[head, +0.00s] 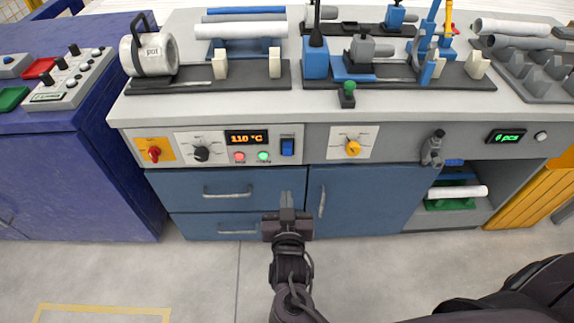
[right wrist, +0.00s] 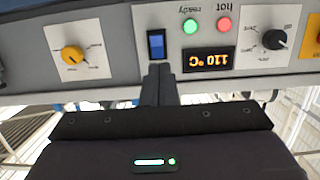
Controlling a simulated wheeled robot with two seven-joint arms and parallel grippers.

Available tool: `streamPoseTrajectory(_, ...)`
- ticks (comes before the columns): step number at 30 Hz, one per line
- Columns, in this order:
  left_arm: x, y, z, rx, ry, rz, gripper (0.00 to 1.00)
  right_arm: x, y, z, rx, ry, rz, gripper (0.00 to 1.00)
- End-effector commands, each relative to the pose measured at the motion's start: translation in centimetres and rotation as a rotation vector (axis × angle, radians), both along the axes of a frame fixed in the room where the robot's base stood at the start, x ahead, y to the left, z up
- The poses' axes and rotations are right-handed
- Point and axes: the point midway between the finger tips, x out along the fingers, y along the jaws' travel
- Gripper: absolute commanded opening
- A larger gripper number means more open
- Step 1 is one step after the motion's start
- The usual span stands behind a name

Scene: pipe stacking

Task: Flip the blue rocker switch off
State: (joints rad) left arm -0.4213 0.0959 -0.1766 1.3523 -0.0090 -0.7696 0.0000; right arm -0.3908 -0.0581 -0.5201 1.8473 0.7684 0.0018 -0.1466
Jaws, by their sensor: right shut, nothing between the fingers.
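The blue rocker switch (head: 287,147) sits on the grey front panel of the bench, right of the 110 °C display (head: 247,137). In the right wrist view, which is upside down, the switch (right wrist: 157,43) shows just beyond my fingertips. Which way it is tipped I cannot tell for sure. My right gripper (head: 287,196) is shut and empty, in front of the blue drawers and below the switch in the head view. In the right wrist view its fingertips (right wrist: 158,68) line up with the switch; contact is not clear. My left gripper is not in view.
Red (head: 239,157) and green (head: 263,156) buttons sit left of the switch, with a black knob (head: 201,153) and a red knob (head: 154,153) farther left. A yellow knob (head: 353,147) is to the right. Drawer handles (head: 227,191) stick out below. Pipes and fixtures stand on the bench top.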

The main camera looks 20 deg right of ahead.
Motion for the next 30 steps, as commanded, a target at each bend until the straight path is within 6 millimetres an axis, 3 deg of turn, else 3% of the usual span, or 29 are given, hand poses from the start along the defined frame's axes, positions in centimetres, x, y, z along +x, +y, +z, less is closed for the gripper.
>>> streamPoseTrajectory(14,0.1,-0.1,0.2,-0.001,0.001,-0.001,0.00,0.9,-0.3,0.0,0.000,-0.005,-0.002,0.00)
streamPoseTrajectory(30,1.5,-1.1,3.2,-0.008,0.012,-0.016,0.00,10.7,-3.1,-2.0,-0.001,-0.005,-0.001,0.00)
